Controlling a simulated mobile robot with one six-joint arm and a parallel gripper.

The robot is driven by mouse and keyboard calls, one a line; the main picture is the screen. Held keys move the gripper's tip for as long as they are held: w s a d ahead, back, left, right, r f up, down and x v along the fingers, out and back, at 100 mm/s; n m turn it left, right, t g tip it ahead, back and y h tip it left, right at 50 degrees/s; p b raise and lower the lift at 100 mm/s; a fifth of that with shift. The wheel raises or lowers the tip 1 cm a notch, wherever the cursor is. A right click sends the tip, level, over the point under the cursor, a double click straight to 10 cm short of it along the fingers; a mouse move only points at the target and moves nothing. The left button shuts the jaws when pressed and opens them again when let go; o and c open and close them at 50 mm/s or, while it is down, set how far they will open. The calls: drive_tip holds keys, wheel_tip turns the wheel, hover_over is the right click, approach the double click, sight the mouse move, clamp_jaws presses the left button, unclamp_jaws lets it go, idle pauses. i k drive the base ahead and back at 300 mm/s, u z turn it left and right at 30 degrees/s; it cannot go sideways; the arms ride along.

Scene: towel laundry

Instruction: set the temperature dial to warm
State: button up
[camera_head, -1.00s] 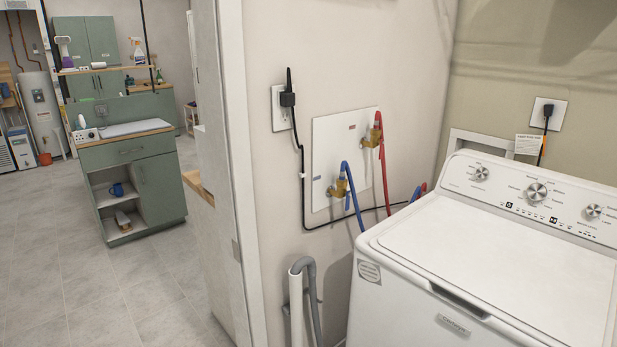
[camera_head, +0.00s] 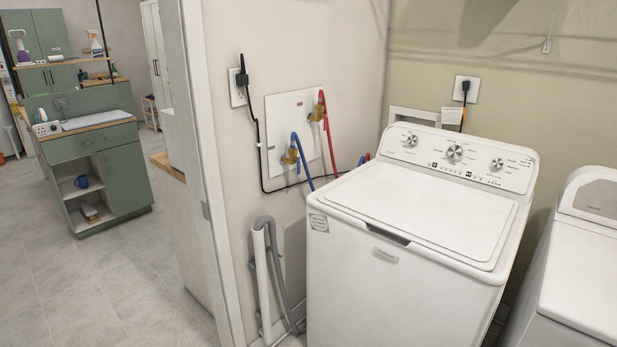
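A white top-loading washer (camera_head: 400,270) stands at the right with its lid shut. Its sloped control panel (camera_head: 432,158) at the back carries three silver dials: a left dial (camera_head: 411,140), a larger middle dial (camera_head: 455,153) and a right dial (camera_head: 497,164). The lettering around them is too small to read, so I cannot tell which one is the temperature dial or where each points. My gripper is not in view.
A second white machine (camera_head: 583,265) stands at the right edge, with a narrow gap between. Blue and red hoses (camera_head: 326,130) and a grey drain hose (camera_head: 276,275) run along the wall left of the washer. Open tiled floor (camera_head: 95,285) lies at the left, before a green cabinet (camera_head: 100,175).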

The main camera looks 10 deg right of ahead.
sight(413, 140)
drive_tip(key=k, duration=0.65)
drive_tip(key=u, duration=0.3)
drive_tip(key=i, duration=1.7)
drive_tip(key=z, duration=0.55)
